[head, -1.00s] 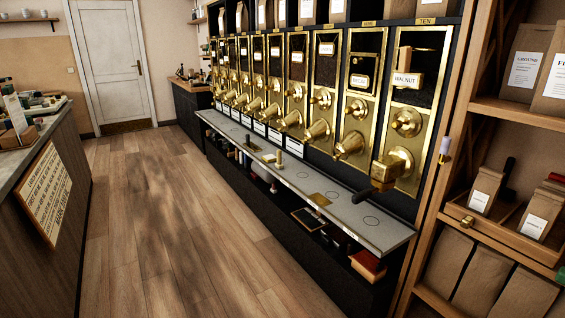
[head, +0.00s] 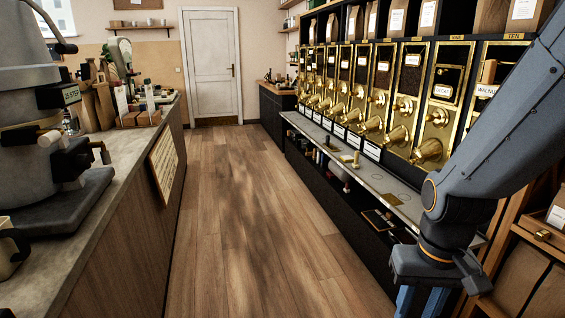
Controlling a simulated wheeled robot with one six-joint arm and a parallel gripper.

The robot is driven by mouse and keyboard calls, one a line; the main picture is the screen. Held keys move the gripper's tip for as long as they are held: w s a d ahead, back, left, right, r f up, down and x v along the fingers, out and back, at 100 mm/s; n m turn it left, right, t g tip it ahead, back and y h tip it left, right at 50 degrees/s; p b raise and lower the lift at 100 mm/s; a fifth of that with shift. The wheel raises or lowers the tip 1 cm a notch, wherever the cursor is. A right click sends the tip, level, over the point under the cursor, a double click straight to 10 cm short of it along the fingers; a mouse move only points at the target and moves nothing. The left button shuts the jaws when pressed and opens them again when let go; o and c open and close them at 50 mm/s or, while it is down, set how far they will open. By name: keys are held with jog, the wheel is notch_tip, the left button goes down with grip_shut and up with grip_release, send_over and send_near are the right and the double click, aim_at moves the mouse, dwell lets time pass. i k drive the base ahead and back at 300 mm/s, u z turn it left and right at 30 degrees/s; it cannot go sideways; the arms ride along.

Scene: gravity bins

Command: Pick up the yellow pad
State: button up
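I cannot make out a yellow pad for certain in the head view. Small yellowish pieces (head: 356,159) stand or lie on the grey ledge under the dispensers, too small to tell what they are. My gripper (head: 421,300) hangs at the bottom right edge, pointing down, in front of the ledge's near end. Two blue finger parts show with a gap between them. Their tips are cut off by the frame, so I cannot tell whether it is open or holds anything.
Brass-fronted dispensers (head: 398,134) line the right above the grey ledge (head: 372,175). A wooden counter (head: 125,190) on the left carries a large grey machine (head: 35,130). The wooden floor (head: 235,220) between is clear up to a white door (head: 209,65).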

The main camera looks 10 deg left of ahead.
aim_at(355, 165)
jog(key=u, duration=0.5)
jog(key=i, duration=1.25)
jog(key=z, duration=0.75)
